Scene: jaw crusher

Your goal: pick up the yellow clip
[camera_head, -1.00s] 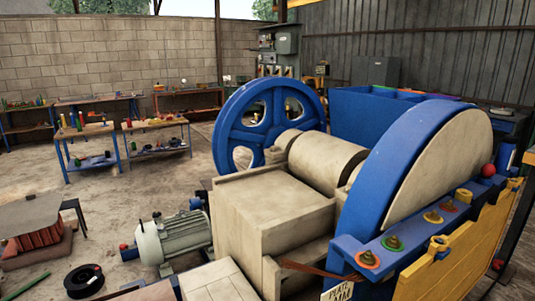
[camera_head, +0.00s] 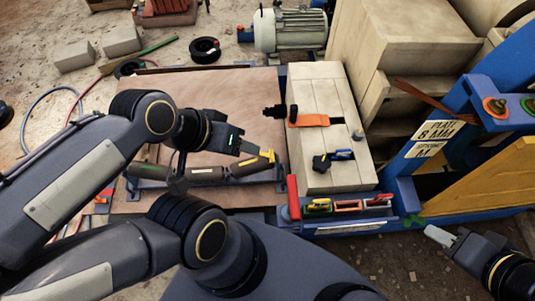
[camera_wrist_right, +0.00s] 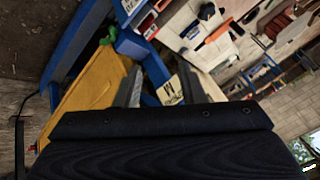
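A small yellow piece (camera_head: 267,156), which looks like the yellow clip, shows at the tip of my left gripper (camera_head: 254,152), over a dark roller. I cannot tell whether the fingers touch or hold it. Another small piece with yellow and blue (camera_head: 343,155) lies on the pale block. A green and yellow item (camera_head: 318,206) sits in the blue tray. My right gripper (camera_head: 441,236) is at the lower right, near the yellow plate (camera_head: 482,178). In the right wrist view its fingers (camera_wrist_right: 166,90) are apart with nothing held between them.
The blue tray (camera_head: 330,228) holds several small items along the pale block's (camera_head: 318,90) front edge. An orange strap (camera_head: 310,120) and a dark knob lie on that block. A wooden board (camera_head: 215,92) spreads left of it. A motor (camera_head: 290,28) stands behind.

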